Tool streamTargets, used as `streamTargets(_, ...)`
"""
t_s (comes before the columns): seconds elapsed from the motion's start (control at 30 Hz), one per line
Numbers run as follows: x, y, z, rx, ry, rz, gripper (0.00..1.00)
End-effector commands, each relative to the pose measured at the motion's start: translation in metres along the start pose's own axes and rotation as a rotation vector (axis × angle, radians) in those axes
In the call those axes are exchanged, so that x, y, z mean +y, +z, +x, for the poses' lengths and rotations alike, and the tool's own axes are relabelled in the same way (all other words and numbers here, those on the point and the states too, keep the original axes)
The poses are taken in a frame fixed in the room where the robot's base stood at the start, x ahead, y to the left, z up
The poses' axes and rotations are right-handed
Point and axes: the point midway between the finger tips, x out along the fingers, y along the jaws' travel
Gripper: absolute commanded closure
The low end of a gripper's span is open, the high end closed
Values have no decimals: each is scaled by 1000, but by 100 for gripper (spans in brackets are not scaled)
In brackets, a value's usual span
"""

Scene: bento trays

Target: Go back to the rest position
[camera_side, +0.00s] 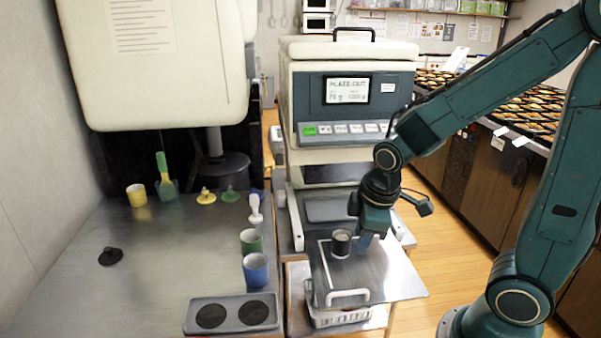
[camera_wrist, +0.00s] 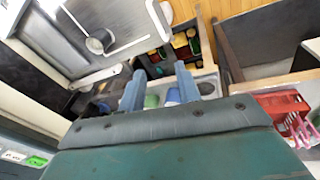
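My gripper (camera_side: 366,243) hangs from the arm over a square metal plate with a white handle (camera_side: 395,280). In the wrist view its two blue fingers (camera_wrist: 160,88) stand apart with nothing held between them. A small dark metal cup (camera_side: 341,243) stands on the plate, just left of the fingers in the side view. In the wrist view the cup (camera_wrist: 99,41) and plate (camera_wrist: 130,22) are at the upper left, clear of the fingers. The exact height of the fingertips above the plate is hard to tell.
A machine with a "PLATE OUT" screen (camera_side: 348,90) stands behind the plate. The left steel table (camera_side: 150,270) holds a green cup (camera_side: 251,241), a blue cup (camera_side: 256,270), a yellow cup (camera_side: 137,195) and a two-disc unit (camera_side: 232,314). Food trays (camera_side: 510,105) line the right counter.

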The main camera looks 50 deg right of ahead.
Motion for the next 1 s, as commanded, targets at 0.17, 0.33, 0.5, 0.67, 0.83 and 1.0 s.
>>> streamTargets(0.17,-4,0,-37,64,10,122,67)
streamTargets(0.33,-12,6,-69,117,9,235,67)
streamTargets(0.5,-20,14,-98,169,5,344,67)
streamTargets(0.67,-31,25,-124,219,-3,441,67)
streamTargets(0.83,-40,36,-143,259,-12,524,67)
streamTargets(1.0,-46,43,-153,278,-20,568,67)
